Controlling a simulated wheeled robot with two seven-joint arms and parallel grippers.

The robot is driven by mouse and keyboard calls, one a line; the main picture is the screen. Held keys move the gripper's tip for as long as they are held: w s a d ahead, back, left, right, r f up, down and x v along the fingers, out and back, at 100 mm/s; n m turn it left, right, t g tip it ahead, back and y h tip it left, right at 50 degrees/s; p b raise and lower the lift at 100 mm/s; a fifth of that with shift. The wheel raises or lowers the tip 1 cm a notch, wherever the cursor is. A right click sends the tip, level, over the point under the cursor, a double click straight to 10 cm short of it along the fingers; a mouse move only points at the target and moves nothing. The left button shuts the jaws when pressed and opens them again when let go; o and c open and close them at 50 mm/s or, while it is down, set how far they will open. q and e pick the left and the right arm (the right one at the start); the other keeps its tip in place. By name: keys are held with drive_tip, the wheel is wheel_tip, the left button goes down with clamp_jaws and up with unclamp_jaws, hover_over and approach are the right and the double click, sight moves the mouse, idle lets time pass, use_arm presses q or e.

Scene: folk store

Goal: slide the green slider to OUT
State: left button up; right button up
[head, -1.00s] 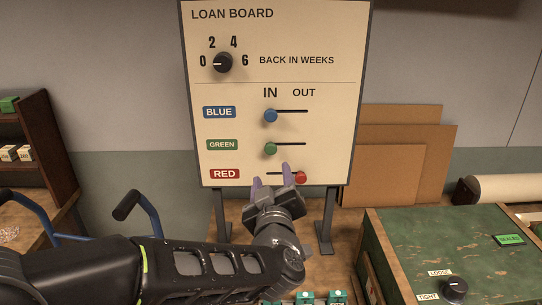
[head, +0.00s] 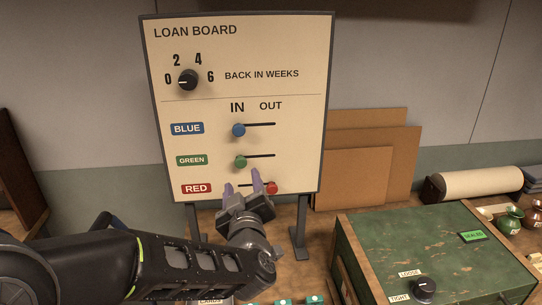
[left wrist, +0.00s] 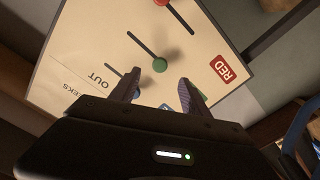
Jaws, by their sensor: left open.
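The loan board (head: 290,110) stands upright on two dark legs. Its green slider (head: 240,161) is a round knob at the left, IN end of a short horizontal slot, beside the GREEN label (head: 191,160). My left gripper (head: 243,182) is open and empty just below the green knob, its two purple fingers pointing up at the board and overlapping the red row. In the left wrist view the green knob (left wrist: 160,65) shows beyond and between the fingertips (left wrist: 158,82), with the slot leading away up-left. No contact is visible. My right gripper is out of view.
The blue knob (head: 239,130) is at IN, above the green one; the red knob (head: 271,187) is at the right end, close beside my fingers. A dial (head: 188,80) sits higher. A green chest (head: 420,250) stands at the right, cardboard sheets (head: 355,175) behind.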

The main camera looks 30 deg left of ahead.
sight(241, 164)
use_arm(q)
drive_tip(key=shift+b+x, duration=0.55)
drive_tip(key=shift+x, duration=3.8)
drive_tip(key=shift+a, duration=0.1)
drive_tip(key=c, duration=0.9)
